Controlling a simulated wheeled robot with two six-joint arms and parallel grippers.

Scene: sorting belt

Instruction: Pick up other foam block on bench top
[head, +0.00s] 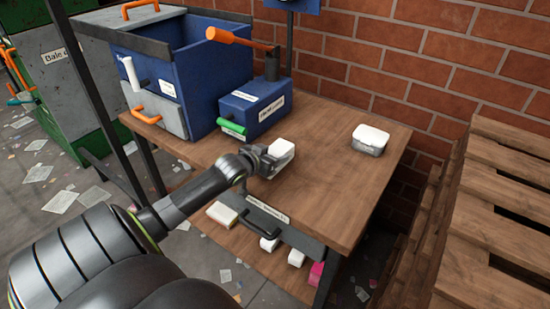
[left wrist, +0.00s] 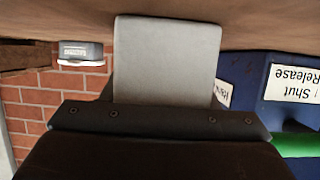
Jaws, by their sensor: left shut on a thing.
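A white foam block (head: 282,150) is at the bench top (head: 330,190), near its front edge. My left gripper (head: 268,160) is shut on this block, low over the wood. In the left wrist view the block (left wrist: 168,60) fills the middle, above the dark gripper body (left wrist: 160,122); the fingertips are hidden there. I cannot tell whether the block touches the wood. My right gripper is not in view.
A white-lidded grey container (head: 370,140) stands at the bench's right; it also shows in the left wrist view (left wrist: 80,54). A blue machine with an orange lever (head: 228,37) and green handle (head: 232,129) stands left. White blocks (head: 222,214) lie on a lower shelf. Pallets (head: 500,190) stand right.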

